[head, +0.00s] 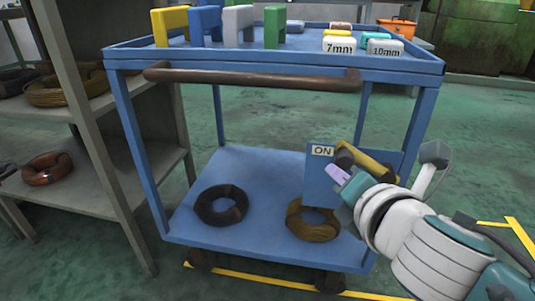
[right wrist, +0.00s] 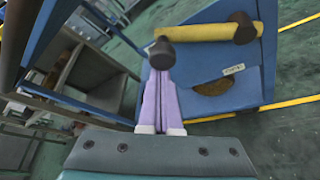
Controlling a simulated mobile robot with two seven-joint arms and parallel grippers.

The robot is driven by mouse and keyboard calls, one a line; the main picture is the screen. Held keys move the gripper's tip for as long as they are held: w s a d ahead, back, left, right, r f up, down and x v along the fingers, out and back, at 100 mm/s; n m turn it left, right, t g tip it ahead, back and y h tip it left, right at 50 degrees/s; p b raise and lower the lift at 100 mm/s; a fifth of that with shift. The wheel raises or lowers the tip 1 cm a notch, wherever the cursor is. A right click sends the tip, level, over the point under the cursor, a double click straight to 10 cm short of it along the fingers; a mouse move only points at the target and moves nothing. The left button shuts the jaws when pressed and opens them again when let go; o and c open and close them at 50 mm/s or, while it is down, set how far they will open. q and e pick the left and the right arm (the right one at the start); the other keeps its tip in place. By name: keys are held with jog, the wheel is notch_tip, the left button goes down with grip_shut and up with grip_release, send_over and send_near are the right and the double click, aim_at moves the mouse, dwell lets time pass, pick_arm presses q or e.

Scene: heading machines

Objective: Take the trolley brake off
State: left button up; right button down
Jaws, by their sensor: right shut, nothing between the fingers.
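The blue trolley (head: 190,233) stands in the middle of the head view. A blue panel (head: 320,180) on its lower right carries a white ON label (head: 322,151). The brake lever (head: 372,162) is a yellow bar with dark ends, lying beside the label. It also shows in the right wrist view (right wrist: 205,33), with a dark knob (right wrist: 162,52) at its left end. My right gripper (head: 335,174) is shut and empty. Its purple fingertips (right wrist: 160,72) appear right at the knob; I cannot tell whether they touch. My left gripper is out of view.
Coloured blocks (head: 238,25) and size-marked white blocks (head: 341,45) stand on the trolley top. A brown handle bar (head: 250,79) runs along its front. Wire coils (head: 221,205) lie on the lower deck. A grey shelf (head: 75,185) stands close at left. Floor at right is open.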

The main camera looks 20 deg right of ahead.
jog(key=shift+s+d+r+m+t+y, duration=0.15)
jog(key=shift+d+r+m+t, duration=0.15)
jog(key=shift+r+m, duration=0.25)
jog(key=shift+s+d+r+m+t+y, duration=0.15)
jog(key=shift+d+r+m+t, duration=0.1)
jog(key=shift+r+m, duration=0.25)
pick_arm(q)
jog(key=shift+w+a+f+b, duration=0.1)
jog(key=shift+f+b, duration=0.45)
jog(key=shift+b, duration=0.1)
pick_arm(e)
jog(key=shift+s+d+r+m+t+y, duration=0.25)
jog(key=shift+d+r+m+t, duration=0.2)
jog(key=shift+r+m, duration=0.15)
jog(key=shift+s+d+r+m+t+y, duration=0.2)
jog(key=shift+d+r+m+t, duration=0.1)
jog(key=shift+d+r+m, duration=0.2)
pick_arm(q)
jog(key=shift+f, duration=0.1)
pick_arm(e)
jog(key=shift+f, duration=0.1)
